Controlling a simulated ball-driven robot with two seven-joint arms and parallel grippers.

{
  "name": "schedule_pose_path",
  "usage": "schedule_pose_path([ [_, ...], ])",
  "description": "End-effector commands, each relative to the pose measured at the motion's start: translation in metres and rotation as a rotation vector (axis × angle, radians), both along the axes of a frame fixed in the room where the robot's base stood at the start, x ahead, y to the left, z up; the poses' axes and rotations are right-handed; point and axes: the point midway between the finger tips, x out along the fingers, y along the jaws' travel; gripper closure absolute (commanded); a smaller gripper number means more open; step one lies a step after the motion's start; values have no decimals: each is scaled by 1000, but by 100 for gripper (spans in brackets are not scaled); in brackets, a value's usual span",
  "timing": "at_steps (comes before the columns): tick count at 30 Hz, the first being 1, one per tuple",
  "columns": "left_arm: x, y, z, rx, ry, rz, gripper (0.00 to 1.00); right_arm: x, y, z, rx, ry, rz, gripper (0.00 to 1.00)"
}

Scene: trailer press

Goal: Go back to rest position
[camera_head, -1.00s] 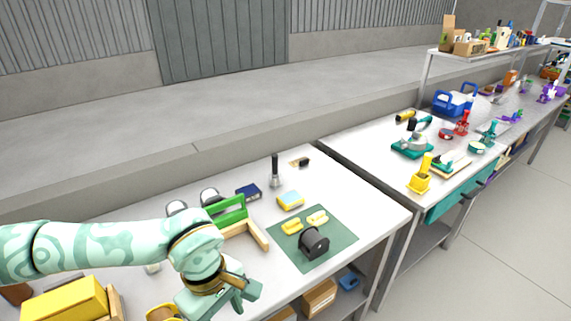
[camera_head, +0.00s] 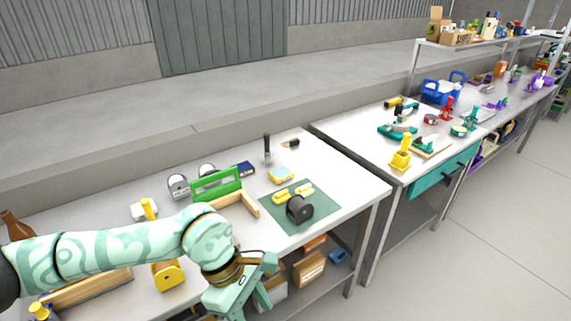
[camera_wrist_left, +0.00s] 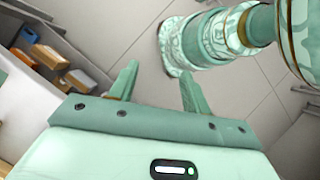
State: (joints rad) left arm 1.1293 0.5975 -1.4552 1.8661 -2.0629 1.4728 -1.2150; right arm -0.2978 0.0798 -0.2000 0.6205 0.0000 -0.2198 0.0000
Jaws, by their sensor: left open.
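My left arm comes in from the left in the head view. Its pale green gripper (camera_head: 268,283) hangs in front of the near bench edge and points down. In the left wrist view the two fingers of the left gripper (camera_wrist_left: 157,85) stand apart, with only floor between them. It holds nothing. My right gripper is in neither view.
Boxes (camera_head: 309,268) sit on the shelf below. Open floor (camera_head: 460,255) lies to the right.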

Motion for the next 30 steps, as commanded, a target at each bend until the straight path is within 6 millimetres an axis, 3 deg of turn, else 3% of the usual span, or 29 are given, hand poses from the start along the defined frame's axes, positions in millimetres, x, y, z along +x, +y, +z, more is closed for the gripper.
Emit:
schedule_pose_path([
  [3,1,-26,1,-117,119,127,52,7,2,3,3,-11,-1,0],
  [8,16,-67,6,-339,369,418,52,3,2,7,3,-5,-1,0],
  [12,54,-89,4,-574,698,822,52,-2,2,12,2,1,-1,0],
  [14,79,-85,-10,-683,888,1068,52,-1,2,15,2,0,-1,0],
  [16,108,-61,-46,-807,1149,1431,52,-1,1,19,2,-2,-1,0],
  [18,121,-25,-96,-890,1365,1766,52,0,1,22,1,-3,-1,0],
  [20,118,7,-141,-933,1513,2024,52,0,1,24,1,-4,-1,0],
  [23,89,57,-213,-967,1698,2408,52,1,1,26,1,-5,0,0],
  [24,70,75,-240,906,-1642,-2387,52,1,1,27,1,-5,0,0],
  [26,38,99,-278,791,-1497,-2267,52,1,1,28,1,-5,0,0],
  [30,-59,146,-350,567,-1185,-2002,52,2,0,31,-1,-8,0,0],
])
